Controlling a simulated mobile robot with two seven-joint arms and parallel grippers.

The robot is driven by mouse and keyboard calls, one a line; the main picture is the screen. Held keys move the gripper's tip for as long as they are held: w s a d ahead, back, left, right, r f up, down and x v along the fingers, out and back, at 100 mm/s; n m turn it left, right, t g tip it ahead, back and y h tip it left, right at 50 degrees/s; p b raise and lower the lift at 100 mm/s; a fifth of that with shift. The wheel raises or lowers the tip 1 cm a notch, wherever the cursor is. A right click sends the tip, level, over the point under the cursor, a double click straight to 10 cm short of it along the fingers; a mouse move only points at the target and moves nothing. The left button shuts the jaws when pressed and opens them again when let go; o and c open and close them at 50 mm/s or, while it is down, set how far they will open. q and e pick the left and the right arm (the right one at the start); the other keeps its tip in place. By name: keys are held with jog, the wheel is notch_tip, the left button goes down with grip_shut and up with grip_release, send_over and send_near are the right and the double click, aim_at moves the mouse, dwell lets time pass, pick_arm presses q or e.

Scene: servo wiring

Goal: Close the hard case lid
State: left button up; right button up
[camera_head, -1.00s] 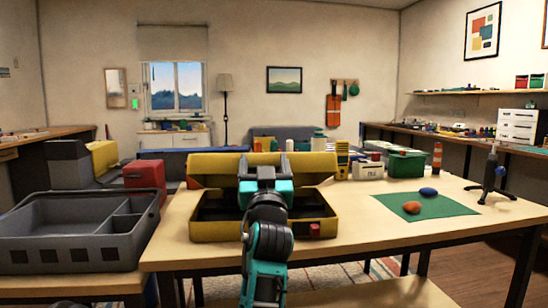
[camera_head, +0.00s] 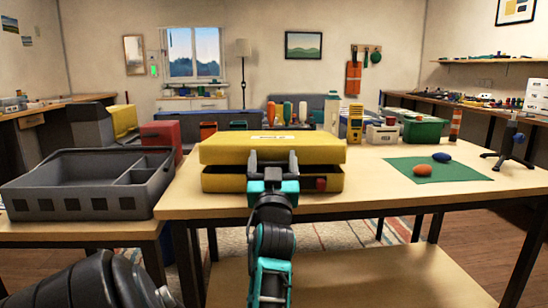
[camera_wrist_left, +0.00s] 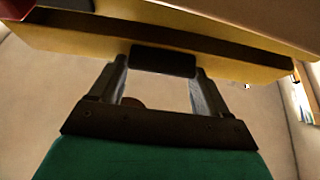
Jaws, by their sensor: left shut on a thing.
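The yellow hard case (camera_head: 220,184) sits on the light wooden table. Its yellow lid (camera_head: 225,150) is lowered over the base, with a dark gap showing along the front between them. My left gripper (camera_head: 273,160) is at the middle of the case's front, shut on the lid's dark handle. In the left wrist view, the fingers (camera_wrist_left: 160,82) meet at the dark handle (camera_wrist_left: 163,60) on the yellow front edge (camera_wrist_left: 80,45). The case's inside is hidden. My right gripper is not in view.
A red block (camera_head: 321,184) shows at the case's front right. A grey divided tray (camera_head: 75,185) stands at the left. A green mat (camera_head: 435,172) with an orange and a blue lump lies to the right. Bottles, a yellow device and a green bin (camera_head: 424,131) stand behind.

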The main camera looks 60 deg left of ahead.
pick_arm(q)
jog(key=shift+a+f, duration=0.1)
jog(key=shift+f, duration=0.15)
